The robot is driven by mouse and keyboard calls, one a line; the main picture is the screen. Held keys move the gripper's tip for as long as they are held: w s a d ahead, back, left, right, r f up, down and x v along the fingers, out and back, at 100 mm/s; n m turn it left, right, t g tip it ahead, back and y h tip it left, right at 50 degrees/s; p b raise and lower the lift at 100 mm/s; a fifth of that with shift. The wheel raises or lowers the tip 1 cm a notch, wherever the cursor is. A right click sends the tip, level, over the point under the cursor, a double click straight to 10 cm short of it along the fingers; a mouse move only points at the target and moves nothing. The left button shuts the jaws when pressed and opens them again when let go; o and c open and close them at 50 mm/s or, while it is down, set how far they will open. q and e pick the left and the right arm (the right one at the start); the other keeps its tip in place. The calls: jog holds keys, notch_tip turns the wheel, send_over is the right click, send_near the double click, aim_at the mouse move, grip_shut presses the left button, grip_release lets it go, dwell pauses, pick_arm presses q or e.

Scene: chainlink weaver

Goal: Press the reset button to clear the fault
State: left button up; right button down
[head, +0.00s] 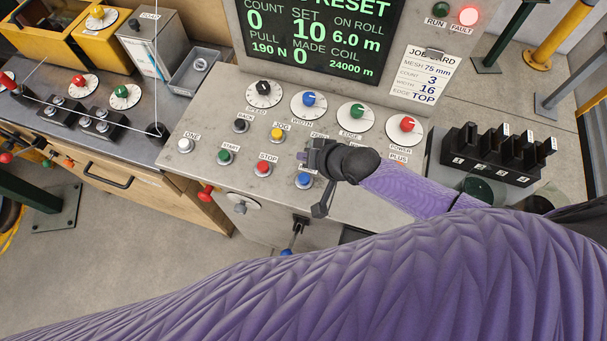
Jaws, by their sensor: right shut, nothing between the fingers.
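A blue push button (304,180) sits at the front right of the grey console's button rows. The label above it is largely hidden by my right gripper, so I cannot read it. My right gripper (320,209) is shut and empty, just right of the blue button, with its dark body above the console. I cannot tell whether it touches the panel. The fault lamp (468,16) glows red at the top right. The screen (322,38) shows the word RESET in green, cut by the top edge. My left gripper is not in view.
White ONE (185,145), green START (225,157) and red STOP (263,169) buttons lie left of the blue one. Knobs, including a green one (357,111), stand behind my gripper. A black rack (495,160) stands at right.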

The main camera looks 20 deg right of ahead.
aim_at(300, 176)
notch_tip(300, 176, down, 7)
jog(key=b, duration=0.6)
jog(key=shift+f+b, duration=0.15)
jog(key=shift+b, duration=0.25)
jog(key=shift+f+b, duration=0.35)
jog(key=shift+f, duration=0.15)
dwell(0.8)
jog(key=shift+f, duration=0.4)
jog(key=shift+f+b, duration=0.45)
jog(key=shift+b, duration=0.1)
dwell(0.4)
jog(key=shift+s, duration=0.1)
jog(key=shift+r+p, duration=0.9)
jog(key=shift+p, duration=0.1)
